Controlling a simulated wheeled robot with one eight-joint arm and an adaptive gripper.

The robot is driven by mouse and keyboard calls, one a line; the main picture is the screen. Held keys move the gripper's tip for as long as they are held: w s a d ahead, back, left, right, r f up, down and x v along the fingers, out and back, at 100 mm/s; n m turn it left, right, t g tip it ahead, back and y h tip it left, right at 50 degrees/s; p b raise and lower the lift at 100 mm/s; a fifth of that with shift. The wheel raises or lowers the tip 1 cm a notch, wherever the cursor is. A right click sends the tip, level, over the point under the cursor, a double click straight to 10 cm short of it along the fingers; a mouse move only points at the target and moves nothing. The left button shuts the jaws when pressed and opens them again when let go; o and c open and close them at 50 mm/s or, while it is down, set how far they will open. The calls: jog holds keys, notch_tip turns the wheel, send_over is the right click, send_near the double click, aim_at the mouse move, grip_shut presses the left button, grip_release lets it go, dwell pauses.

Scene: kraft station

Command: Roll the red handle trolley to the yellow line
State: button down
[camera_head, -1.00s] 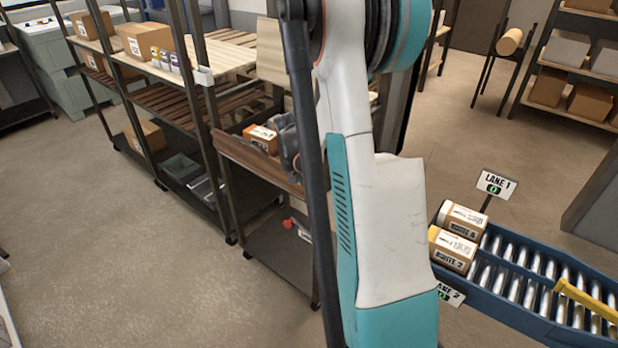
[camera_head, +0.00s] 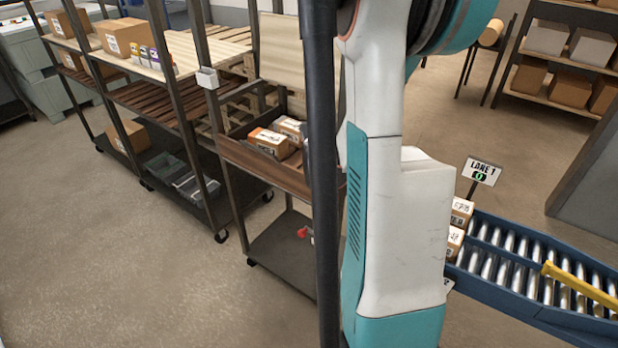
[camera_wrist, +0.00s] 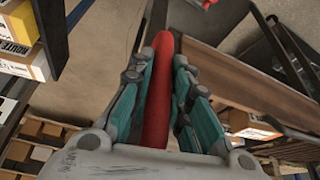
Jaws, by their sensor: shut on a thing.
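The trolley (camera_head: 258,182) stands left of my arm in the head view, with a brown top tray, a dark lower deck and dark posts. Several cartons (camera_head: 272,143) lie in its tray, and a small red item (camera_head: 304,232) shows at its lower deck. In the wrist view the long red handle (camera_wrist: 160,110) runs between the fingers of my gripper (camera_wrist: 158,72), which is shut on it. A brown panel, likely the trolley's tray side (camera_wrist: 235,75), is right of the handle. My arm hides the gripper and part of the trolley in the head view. I see no yellow floor line.
Shelving (camera_head: 178,105) with boxes and bins stands close left of the trolley. A blue roller conveyor (camera_head: 520,300) with cartons, a yellow bar (camera_head: 580,285) and a Lane 1 sign (camera_head: 482,171) is at the right. The floor (camera_head: 130,270) at front left is clear.

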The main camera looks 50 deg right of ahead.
aim_at(297, 171)
jog(key=s+d, duration=0.1)
jog(key=s, duration=1.8)
jog(key=shift+s+d+b, duration=0.25)
jog(key=shift+b, duration=0.1)
jog(key=c, duration=1.5)
grip_release()
jog(key=shift+s, duration=0.15)
jog(key=w, duration=1)
jog(key=w+a+p, duration=0.1)
jog(key=w, duration=1)
jog(key=w+a, duration=0.1)
jog(key=w, duration=0.9)
jog(key=shift+w+a+p, duration=0.15)
jog(key=shift+a+p, duration=0.1)
jog(key=shift+p, duration=0.15)
jog(key=shift+a, duration=0.1)
